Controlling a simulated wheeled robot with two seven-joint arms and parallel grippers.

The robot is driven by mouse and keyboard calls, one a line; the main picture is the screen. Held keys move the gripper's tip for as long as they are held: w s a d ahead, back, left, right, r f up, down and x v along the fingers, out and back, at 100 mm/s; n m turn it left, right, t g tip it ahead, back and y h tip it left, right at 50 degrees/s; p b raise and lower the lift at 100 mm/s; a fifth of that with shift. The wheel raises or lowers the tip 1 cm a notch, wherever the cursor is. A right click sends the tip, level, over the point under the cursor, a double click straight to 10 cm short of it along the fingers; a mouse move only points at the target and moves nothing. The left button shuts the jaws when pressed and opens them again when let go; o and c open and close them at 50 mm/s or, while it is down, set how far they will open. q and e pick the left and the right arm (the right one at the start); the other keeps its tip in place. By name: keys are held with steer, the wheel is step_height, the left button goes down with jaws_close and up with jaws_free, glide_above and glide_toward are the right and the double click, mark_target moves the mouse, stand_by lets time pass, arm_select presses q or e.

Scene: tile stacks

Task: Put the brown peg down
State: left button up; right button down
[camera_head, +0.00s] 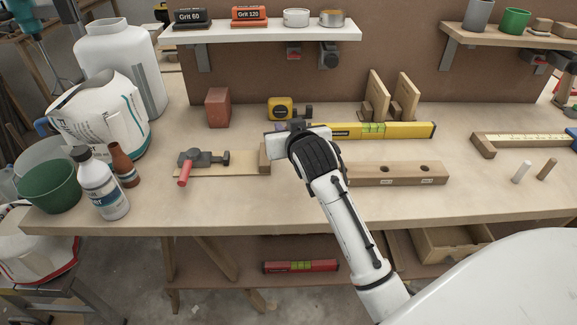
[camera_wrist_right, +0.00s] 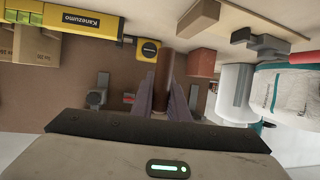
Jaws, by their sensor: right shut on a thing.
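My right gripper (camera_head: 298,137) is above the middle of the bench, its fingers mostly hidden by the hand in the head view. In the right wrist view its two fingers (camera_wrist_right: 163,94) are closed around a dark brown peg (camera_wrist_right: 162,100), which sticks out between them. The peg cannot be made out in the head view. A wooden block with round holes (camera_head: 400,173) lies to the right of the gripper; my arm covers its left part. Another brown peg (camera_head: 547,169) and a pale peg (camera_head: 521,172) are on the bench at the right. My left gripper is not in view.
A yellow level (camera_head: 405,130), a yellow tape measure (camera_head: 280,108) and a red-brown block (camera_head: 218,107) stand behind the gripper. A clamp with a red handle (camera_head: 184,172) and bottles (camera_head: 102,185) are at the left. The bench front is clear.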

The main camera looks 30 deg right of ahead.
step_height(320, 180, down, 5)
steer(key=shift+r, duration=0.1)
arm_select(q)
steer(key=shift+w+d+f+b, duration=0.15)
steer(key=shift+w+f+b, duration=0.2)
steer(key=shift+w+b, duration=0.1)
arm_select(e)
steer(key=shift+f, duration=2.05)
steer(key=shift+f, duration=0.2)
steer(key=c, duration=1.7)
jaws_free()
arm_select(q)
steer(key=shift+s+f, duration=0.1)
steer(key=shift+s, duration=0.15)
